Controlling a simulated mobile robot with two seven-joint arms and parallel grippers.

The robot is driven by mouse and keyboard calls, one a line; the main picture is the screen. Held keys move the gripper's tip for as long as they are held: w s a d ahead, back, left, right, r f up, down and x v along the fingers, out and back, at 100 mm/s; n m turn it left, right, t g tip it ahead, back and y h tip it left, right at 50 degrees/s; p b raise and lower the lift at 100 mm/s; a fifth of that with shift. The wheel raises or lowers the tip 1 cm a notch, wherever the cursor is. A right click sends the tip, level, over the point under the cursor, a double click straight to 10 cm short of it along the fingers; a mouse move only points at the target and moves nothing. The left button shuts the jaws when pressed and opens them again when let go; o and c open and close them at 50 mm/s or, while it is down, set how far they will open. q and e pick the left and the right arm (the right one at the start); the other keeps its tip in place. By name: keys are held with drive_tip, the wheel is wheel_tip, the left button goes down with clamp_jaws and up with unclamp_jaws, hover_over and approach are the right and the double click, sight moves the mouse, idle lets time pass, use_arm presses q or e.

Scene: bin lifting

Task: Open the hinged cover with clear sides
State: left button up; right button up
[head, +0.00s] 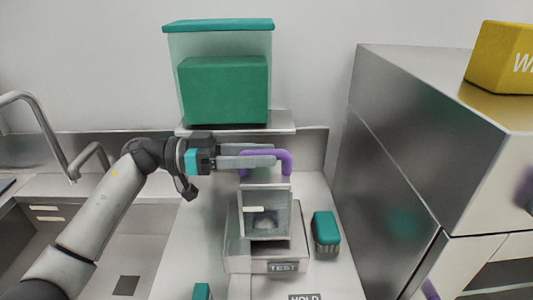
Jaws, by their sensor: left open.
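The cover (282,215) is a grey frame with clear panels and stands on a pale base (237,262) labelled TEST. A small rounded thing shows dimly through its front. A purple arched handle (287,163) rises at its top. My left gripper (273,154) reaches in from the left at handle height, fingers pointing right and apart. The fingers overlap the handle's upper left part in the picture; I cannot tell whether they touch it. No gap beneath the cover is clear. My right gripper is not in view.
A clear bin with a teal lid (218,26) and a green block inside stands on a shelf behind. A teal-topped brush-like object (325,228) lies right of the base. A large steel cabinet (430,140) bounds the right. A sink and tap (92,155) are at left.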

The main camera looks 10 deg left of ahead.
use_arm(q)
drive_tip(key=shift+w+d, duration=0.15)
drive_tip(key=shift+d, duration=0.55)
drive_tip(key=shift+c, duration=0.3)
clamp_jaws()
idle(0.7)
